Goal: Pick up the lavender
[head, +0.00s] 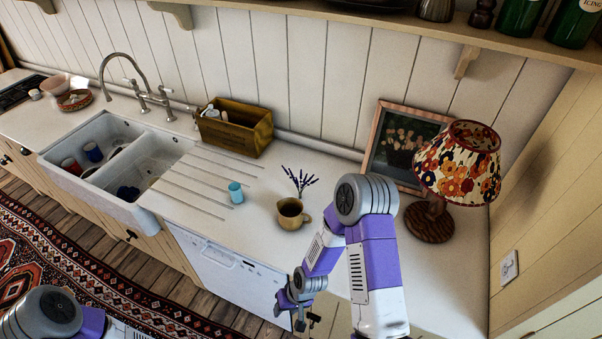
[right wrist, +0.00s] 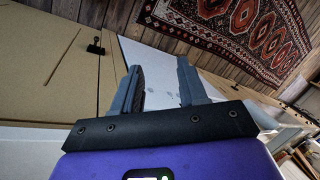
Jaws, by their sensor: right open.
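The lavender (head: 301,181) is a small bunch of purple flower spikes on thin stems. The lavender does not show in that view. My left gripper is out of view; only part of my left arm shows at bottom left.
A turquoise cup (head: 235,193) stands left of the jug. A wooden crate (head: 236,128) is behind it. A lamp with a flowered shade (head: 458,165) and a framed picture (head: 388,143) stand at right. The double sink (head: 120,160) is at left. A patterned rug (right wrist: 235,35) covers the floor.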

